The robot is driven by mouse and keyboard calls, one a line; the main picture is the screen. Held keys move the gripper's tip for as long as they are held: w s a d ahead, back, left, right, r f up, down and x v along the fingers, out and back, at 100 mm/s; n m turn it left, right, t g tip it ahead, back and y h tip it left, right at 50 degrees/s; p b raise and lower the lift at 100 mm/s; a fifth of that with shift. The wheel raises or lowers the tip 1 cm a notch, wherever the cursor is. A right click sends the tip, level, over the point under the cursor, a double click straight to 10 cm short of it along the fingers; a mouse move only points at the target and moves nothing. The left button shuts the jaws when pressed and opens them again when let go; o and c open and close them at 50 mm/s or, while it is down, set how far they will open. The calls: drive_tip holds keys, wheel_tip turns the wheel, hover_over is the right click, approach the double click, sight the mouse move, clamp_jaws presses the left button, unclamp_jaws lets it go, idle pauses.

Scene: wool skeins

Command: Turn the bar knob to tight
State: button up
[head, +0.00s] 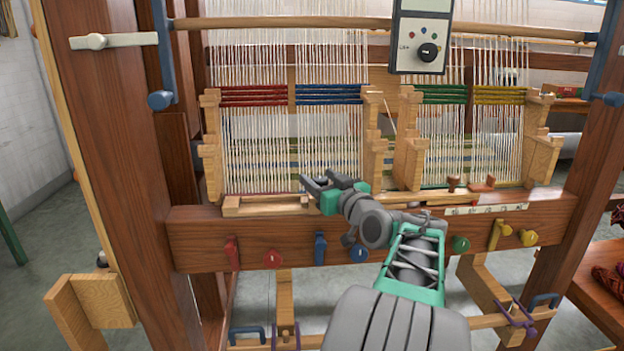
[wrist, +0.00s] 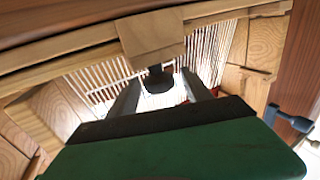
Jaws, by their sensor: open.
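A control panel (head: 418,38) hangs at the top of the head view, in front of the upright threads.
The loom's front beam (head: 205,225) carries several coloured pegs and discs. Wooden blocks (head: 411,150) and coloured heddle bars stand behind my gripper. Thick posts (head: 115,120) flank the loom.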

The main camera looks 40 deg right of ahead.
drive_tip(key=shift+x, duration=1.45)
drive_tip(key=shift+c, duration=0.5)
clamp_jaws()
